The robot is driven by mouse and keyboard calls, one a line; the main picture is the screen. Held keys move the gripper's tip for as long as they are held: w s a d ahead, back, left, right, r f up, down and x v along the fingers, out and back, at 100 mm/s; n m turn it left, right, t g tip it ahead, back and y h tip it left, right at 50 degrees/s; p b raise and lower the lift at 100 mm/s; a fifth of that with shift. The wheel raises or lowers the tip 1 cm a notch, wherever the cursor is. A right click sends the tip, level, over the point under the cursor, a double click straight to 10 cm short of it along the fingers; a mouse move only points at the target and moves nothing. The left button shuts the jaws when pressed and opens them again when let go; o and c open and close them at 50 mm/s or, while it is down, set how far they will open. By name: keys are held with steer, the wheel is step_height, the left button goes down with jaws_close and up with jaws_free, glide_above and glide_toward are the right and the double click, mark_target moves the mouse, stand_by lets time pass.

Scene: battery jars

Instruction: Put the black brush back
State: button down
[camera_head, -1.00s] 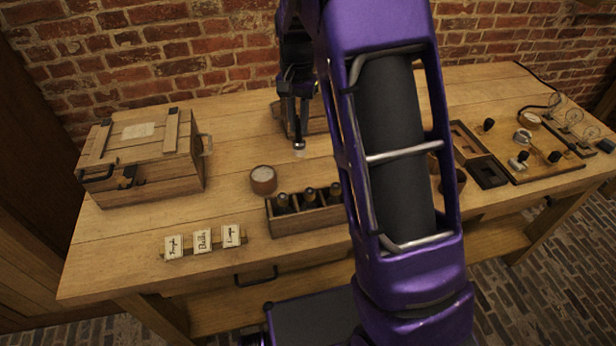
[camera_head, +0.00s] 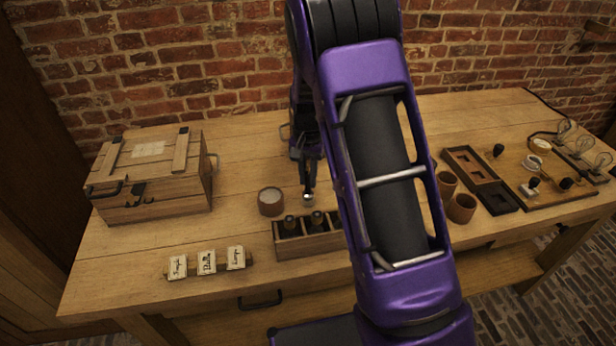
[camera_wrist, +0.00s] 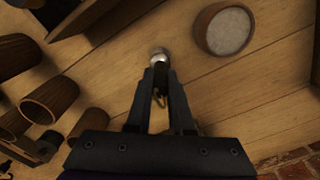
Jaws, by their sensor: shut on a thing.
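My gripper (camera_head: 308,196) hangs over the table behind the wooden rack, right of the round pale-topped pot. In the wrist view my gripper (camera_wrist: 160,62) has its two fingers nearly together around a small thing with a shiny silver round end (camera_wrist: 159,54). Most of this thing is hidden between the fingers, so I cannot tell whether it is the black brush. My arm hides the rack's right end.
The round pot (camera_head: 271,208) stands close left of my gripper. Brown cups (camera_head: 461,209) and a dark tray (camera_head: 480,178) stand right of my arm. A wooden chest (camera_head: 150,180) is at left. Small labelled cards (camera_head: 206,262) stand at the front. Open tabletop lies between chest and pot.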

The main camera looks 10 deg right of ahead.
steer(key=shift+f, duration=0.1)
steer(key=c, duration=1.2)
jaws_free()
steer(key=shift+f, duration=0.1)
steer(key=shift+c, duration=0.2)
steer(key=o, duration=0.4)
steer(key=shift+o, duration=0.2)
step_height(320, 180, up, 12)
steer(key=shift+r+p, duration=0.25)
steer(key=shift+p, duration=0.25)
